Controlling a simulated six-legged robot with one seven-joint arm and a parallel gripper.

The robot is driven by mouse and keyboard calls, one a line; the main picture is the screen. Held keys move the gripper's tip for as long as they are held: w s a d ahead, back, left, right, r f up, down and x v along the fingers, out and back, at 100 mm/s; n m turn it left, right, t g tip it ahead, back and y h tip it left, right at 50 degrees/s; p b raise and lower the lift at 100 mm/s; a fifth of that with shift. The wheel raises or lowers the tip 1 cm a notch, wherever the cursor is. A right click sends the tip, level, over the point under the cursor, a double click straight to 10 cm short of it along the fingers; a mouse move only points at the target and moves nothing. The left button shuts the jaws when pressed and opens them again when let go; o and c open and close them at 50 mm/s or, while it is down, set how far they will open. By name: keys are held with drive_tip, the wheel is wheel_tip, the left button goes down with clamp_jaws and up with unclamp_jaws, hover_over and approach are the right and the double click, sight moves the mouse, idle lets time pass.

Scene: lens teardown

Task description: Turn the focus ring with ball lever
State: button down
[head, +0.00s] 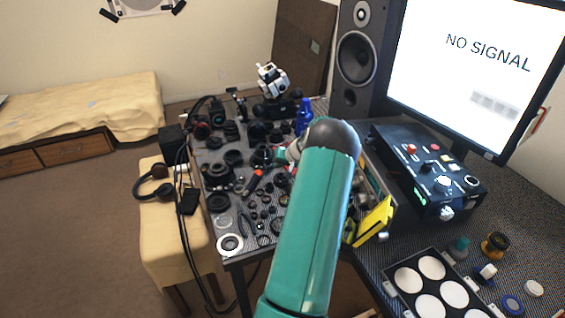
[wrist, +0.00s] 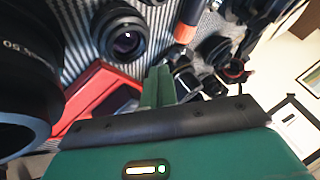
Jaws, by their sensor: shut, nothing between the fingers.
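My gripper (wrist: 159,86) shows in the wrist view as two green fingers pressed together, with nothing between them. A large black lens barrel with white markings (wrist: 25,75) fills the left edge of that view, apart from the fingers. A smaller black lens with its glass facing up (wrist: 126,42) stands on the striped mat beyond the fingers. I cannot pick out a focus ring with a ball lever for certain in either view. In the head view my arm covers part of the table, and the fingers are too small to make out clearly.
A red tray-like part (wrist: 95,92) lies left of the fingers. Many dark lens parts crowd the table (head: 236,262). A blue bottle (head: 304,118), a black control box (head: 425,170) and a yellow object (head: 374,220) stand near my arm. A monitor (head: 470,70) rises behind.

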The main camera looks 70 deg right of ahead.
drive_tip(key=shift+x, duration=2.3)
drive_tip(key=shift+w+a, duration=0.4)
drive_tip(key=shift+a, duration=0.05)
drive_tip(key=shift+r, duration=0.1)
